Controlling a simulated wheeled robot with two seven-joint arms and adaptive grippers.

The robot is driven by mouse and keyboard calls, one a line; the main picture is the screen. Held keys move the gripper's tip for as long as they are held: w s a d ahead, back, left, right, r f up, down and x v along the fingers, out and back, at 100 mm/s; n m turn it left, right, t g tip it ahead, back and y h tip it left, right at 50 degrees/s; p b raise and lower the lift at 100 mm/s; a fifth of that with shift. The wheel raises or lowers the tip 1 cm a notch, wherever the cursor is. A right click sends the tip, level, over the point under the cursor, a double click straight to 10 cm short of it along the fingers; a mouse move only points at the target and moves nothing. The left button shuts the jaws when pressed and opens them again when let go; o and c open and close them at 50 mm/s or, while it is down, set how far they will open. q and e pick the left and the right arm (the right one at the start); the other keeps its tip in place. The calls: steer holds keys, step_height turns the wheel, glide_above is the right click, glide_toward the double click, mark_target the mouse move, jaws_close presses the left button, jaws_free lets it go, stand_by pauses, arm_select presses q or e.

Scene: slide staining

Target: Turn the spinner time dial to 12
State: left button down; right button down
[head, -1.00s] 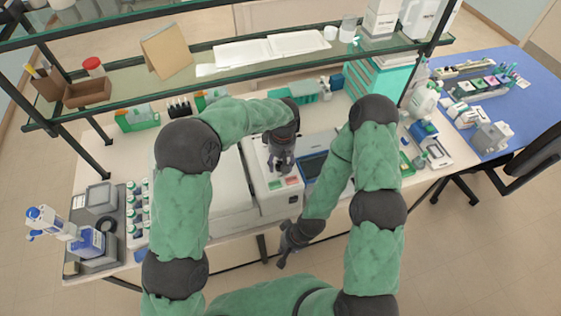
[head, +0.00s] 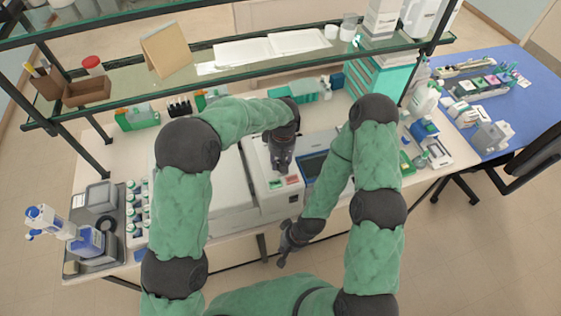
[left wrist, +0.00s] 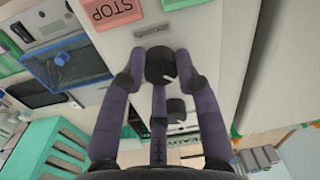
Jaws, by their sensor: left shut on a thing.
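The time dial is a black round knob with a white pointer mark, seen between my fingers in the left wrist view (left wrist: 160,66). My left gripper (left wrist: 160,72) has its fingers on both sides of this knob and is shut on it. The white pointer is toward the knob's lower right in that view. A second black knob (left wrist: 176,110) sits beyond it, partly behind a finger. The spinner (head: 262,182) is a white machine; my left gripper (head: 281,164) hides the knobs in the head view. My right gripper (head: 282,258) hangs in front of the bench, away from the spinner.
A red STOP button (left wrist: 110,10) and a green button are close to the held knob. The glass shelf (head: 210,72) spans above the bench. A bottle rack (head: 138,212) stands to the left.

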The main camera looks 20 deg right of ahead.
arm_select(q)
steer(key=m, duration=0.2)
steer(key=m+b, duration=0.1)
steer(key=shift+s+f+m+b, duration=0.2)
steer(key=shift+m+b, duration=0.1)
steer(key=shift+m, duration=0.1)
steer(key=m+b, duration=0.1)
steer(key=m, duration=0.4)
steer(key=shift+a, duration=0.1)
steer(key=m, duration=0.5)
steer(key=shift+m+t, duration=0.3)
steer(key=shift+m, duration=0.1)
steer(key=shift+a+m, duration=0.1)
steer(key=shift+m, duration=2.4)
steer(key=shift+f, duration=0.1)
steer(key=c, duration=0.9)
jaws_free()
steer(key=shift+w+r, duration=0.1)
steer(key=shift+r, duration=0.15)
